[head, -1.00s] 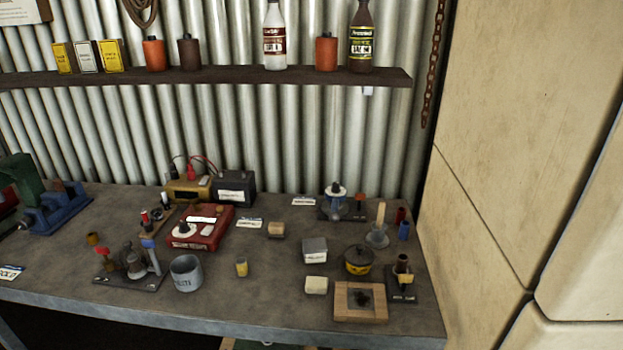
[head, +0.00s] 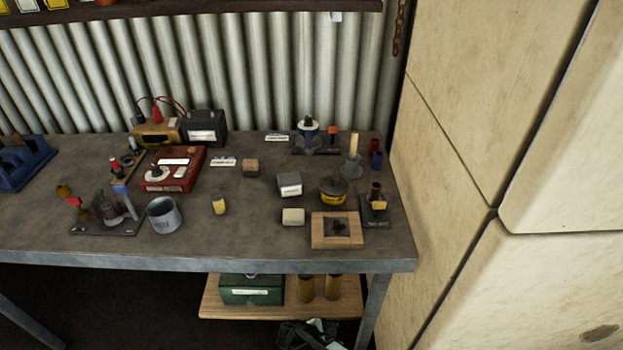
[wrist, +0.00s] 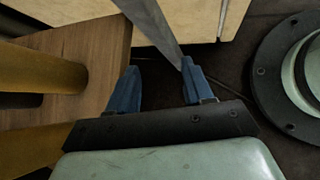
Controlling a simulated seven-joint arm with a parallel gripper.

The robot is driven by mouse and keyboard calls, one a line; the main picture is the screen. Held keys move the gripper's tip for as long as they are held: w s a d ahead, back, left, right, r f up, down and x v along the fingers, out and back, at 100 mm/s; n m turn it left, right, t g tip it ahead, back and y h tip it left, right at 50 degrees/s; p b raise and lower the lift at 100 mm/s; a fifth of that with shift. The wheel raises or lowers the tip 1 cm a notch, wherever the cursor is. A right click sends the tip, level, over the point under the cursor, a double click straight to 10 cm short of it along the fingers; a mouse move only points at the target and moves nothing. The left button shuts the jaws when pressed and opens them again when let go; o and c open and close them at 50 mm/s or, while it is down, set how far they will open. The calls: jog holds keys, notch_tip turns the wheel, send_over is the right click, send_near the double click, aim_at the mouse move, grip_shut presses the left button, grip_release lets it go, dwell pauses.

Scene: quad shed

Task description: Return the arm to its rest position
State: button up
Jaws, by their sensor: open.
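My gripper (wrist: 162,88) shows in the wrist view as two blue fingers on a dark bar, spread apart. Nothing is held between the fingers. A grey metal table leg passes just beyond the fingertips, close to the right one; I cannot tell whether they touch. In the head view my gripper cannot be made out clearly; a small dark and pale green shape (head: 310,336) at the bottom edge, below the bench, looks like part of my arm.
The wooden lower shelf (head: 210,305) carries a green box (head: 250,289) and yellow-brown cylinders (head: 332,288). The shelf edge (wrist: 122,50) is left of my fingers. The workbench (head: 250,240) above holds many small items. A pale panelled wall (head: 470,120) stands at right.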

jog(key=s+d+f+m+g+y, duration=0.1)
jog(key=s+d+m+g+y, duration=0.3)
jog(key=s+m, duration=0.5)
jog(key=s+d+f+m+g+y, duration=0.1)
jog(key=s+d+m+g+y, duration=0.3)
jog(key=s+m, duration=0.6)
jog(key=shift+s+d+f+m+g+y, duration=0.3)
jog(key=shift+s+d+g, duration=0.25)
jog(key=shift+d+g, duration=0.5)
jog(key=shift+o, duration=0.2)
jog(key=shift+a, duration=0.15)
dwell(0.6)
